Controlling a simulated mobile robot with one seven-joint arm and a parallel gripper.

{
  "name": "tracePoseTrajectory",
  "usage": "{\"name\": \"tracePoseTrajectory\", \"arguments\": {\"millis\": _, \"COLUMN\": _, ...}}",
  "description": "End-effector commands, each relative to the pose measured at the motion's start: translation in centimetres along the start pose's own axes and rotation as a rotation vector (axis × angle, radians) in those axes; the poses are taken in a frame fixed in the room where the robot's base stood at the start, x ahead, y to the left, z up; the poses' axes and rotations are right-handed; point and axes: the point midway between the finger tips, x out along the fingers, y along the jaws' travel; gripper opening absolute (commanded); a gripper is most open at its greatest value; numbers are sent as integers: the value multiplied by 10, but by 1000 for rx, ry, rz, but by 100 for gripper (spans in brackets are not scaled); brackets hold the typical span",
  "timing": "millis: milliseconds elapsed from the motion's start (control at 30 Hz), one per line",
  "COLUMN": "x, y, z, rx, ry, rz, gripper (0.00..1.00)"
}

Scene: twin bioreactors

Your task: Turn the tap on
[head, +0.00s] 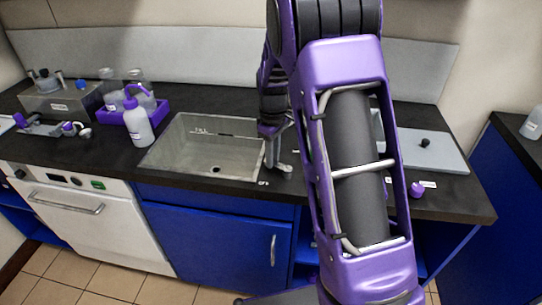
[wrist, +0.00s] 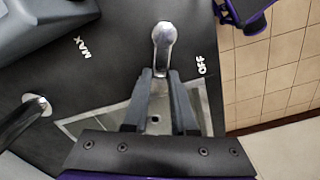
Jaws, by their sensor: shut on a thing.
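The tap's silver lever (wrist: 163,38) stands on the dark counter in the wrist view, its rounded end up and its arm running down between my fingers. My gripper (wrist: 160,76) is shut on this lever, one finger on each side. The lever is near the white OFF mark (wrist: 201,65); the MAX mark (wrist: 83,47) is farther left. In the head view my gripper (head: 274,148) is at the right edge of the sink (head: 165,150), above the OFF mark (head: 263,183). My arm hides part of the area there. I cannot tell whether water runs.
A white squeeze bottle (head: 138,125) with a purple top and a purple tray (head: 160,112) stand left of the sink. A grey board (head: 440,150) lies on the counter at right. Another silver fitting (wrist: 36,104) is at left in the wrist view.

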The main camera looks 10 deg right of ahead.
Motion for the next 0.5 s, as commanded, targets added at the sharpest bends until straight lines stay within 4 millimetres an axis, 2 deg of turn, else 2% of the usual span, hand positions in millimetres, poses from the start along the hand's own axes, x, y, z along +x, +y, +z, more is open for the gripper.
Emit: {"name": "tracePoseTrajectory", "arguments": {"millis": 500, "x": -2, "y": 24, "z": 6, "rx": 490, "ry": 1, "rz": 1, "gripper": 0}}
